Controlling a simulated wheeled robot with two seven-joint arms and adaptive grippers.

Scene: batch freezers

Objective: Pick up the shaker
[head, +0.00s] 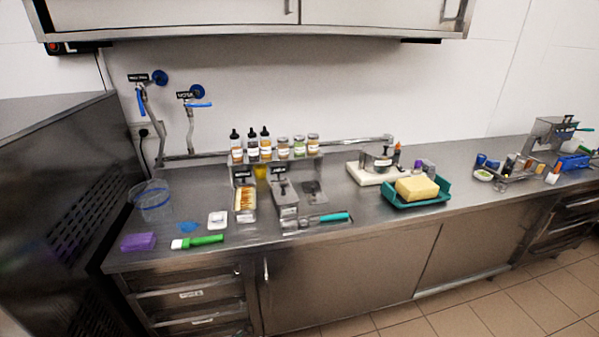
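I cannot tell for sure which item is the shaker. Three small jars with pale lids stand upright at the right end of a raised steel rack (275,160): a left jar (284,149), a middle jar (299,148) and a right jar (313,148). Three dark-capped bottles stand left of them: one (237,152), a second (252,150) and a third (266,148). Neither of my grippers is in view, and nothing touches these containers.
The steel counter (330,238) holds a clear tub (152,203), purple block (138,242), green-handled tool (205,240), teal-handled tool (335,218) and teal tray (440,195) with a yellow block (417,189). A wall cabinet (380,15) hangs above.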

